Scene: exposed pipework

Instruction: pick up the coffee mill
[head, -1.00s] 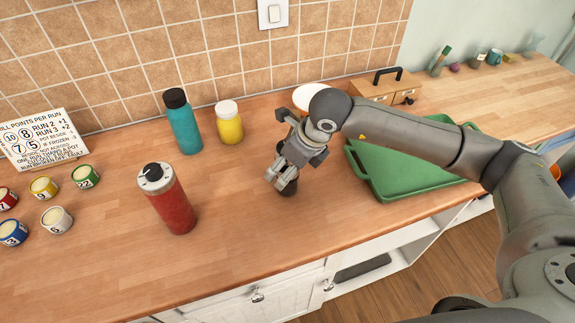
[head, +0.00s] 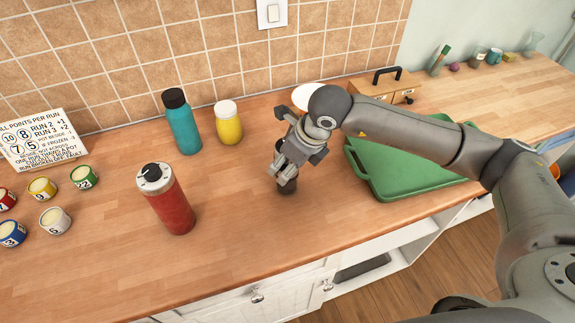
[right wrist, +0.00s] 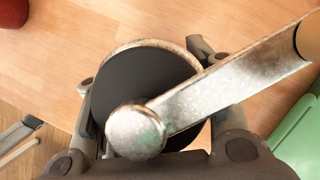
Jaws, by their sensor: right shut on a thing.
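The coffee mill (head: 287,187) is a dark cylinder under my right gripper (head: 284,172) on the wooden counter, mostly hidden by the fingers in the head view. The right wrist view shows its round black top (right wrist: 140,85) with a worn metal rim and a metal crank arm reaching to the upper right, ending in a wooden knob. My right gripper is shut on the mill, with fingers on both sides of its body. I cannot tell whether its base touches the counter. My left gripper is not in view.
A red canister (head: 167,199), a teal bottle (head: 182,122) and a yellow jar (head: 228,124) stand to the left. A green tray (head: 385,190) lies close on the right under my arm. A wooden box (head: 372,90) stands behind. Several small tins and a sign are far left.

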